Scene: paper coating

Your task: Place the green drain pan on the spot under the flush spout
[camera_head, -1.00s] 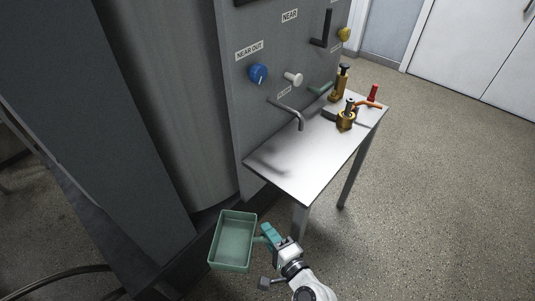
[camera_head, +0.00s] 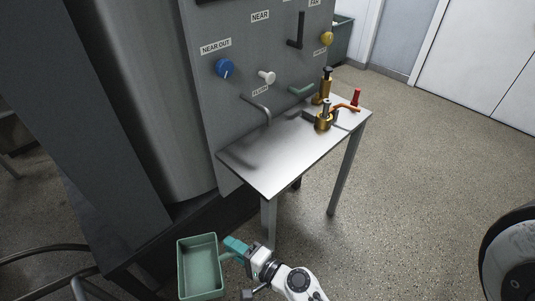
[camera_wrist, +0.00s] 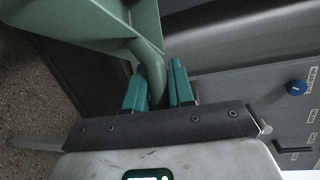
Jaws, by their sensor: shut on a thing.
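The green drain pan (camera_head: 200,265) is a pale green rectangular open tray with a handle, low at the bottom of the head view. My gripper (camera_head: 236,251) is shut on the pan's handle, with the pan to its left. In the wrist view the teal fingers (camera_wrist: 160,88) hold the handle from both sides, and the pan (camera_wrist: 95,22) fills the upper left. The pan is in front of and below the metal table (camera_head: 262,172). The flush spout (camera_head: 258,107) is a bent grey pipe on the grey panel, over the table's left part. The pan looks empty.
Brass fittings (camera_head: 323,120) and a red-handled valve (camera_head: 355,99) stand at the table's far right. A blue knob (camera_head: 224,68) and a white knob (camera_head: 267,77) stick out of the panel. The table top under the spout is clear.

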